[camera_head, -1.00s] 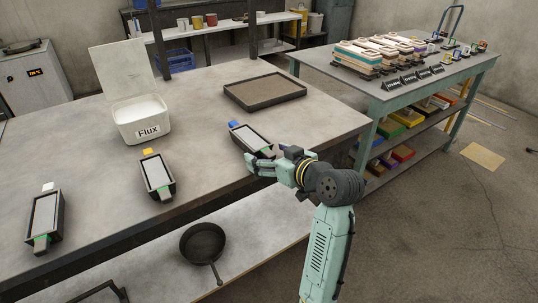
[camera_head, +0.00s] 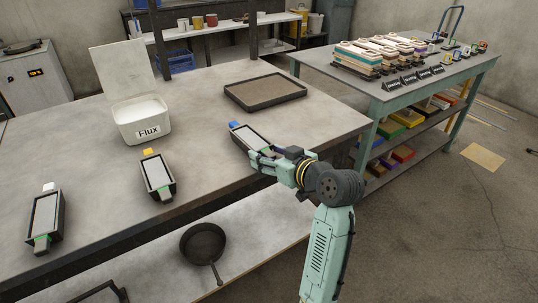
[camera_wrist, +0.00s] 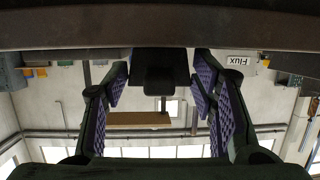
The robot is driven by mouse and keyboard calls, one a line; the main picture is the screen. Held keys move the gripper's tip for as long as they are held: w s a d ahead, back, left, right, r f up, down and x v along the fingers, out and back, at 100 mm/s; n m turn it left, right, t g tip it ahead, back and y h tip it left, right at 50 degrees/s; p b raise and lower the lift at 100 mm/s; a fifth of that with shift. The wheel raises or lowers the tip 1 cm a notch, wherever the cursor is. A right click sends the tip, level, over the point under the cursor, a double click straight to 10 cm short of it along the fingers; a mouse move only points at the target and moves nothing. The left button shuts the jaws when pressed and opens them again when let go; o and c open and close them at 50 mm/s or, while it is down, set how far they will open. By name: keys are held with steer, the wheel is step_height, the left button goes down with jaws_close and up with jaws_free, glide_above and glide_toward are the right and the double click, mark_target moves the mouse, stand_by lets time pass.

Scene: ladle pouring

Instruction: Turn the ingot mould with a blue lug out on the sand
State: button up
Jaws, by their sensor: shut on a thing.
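The ingot mould with a blue lug (camera_head: 250,136) is a dark open box with a pale grey filling, near the right part of the bench's front edge. Its blue lug (camera_head: 234,125) is at the far end. My gripper (camera_head: 258,157) is shut on the near end of this mould and hides that end. In the wrist view, a dark block (camera_wrist: 160,70) lies between my gripper's purple pads (camera_wrist: 160,85). The mould looks level; I cannot tell whether it touches the bench. The sand (camera_head: 265,88) fills a dark shallow tray (camera_head: 281,103) farther back.
A mould with a yellow lug (camera_head: 157,173) and one with a white lug (camera_head: 46,215) stand to the left. An open white Flux box (camera_head: 142,121) stands behind them. Bare bench lies between the blue-lug mould and the tray. A pan (camera_head: 203,243) lies on the lower shelf.

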steer(key=shift+r+p, duration=2.85)
steer(key=shift+r, duration=0.8)
steer(key=shift+f, duration=0.1)
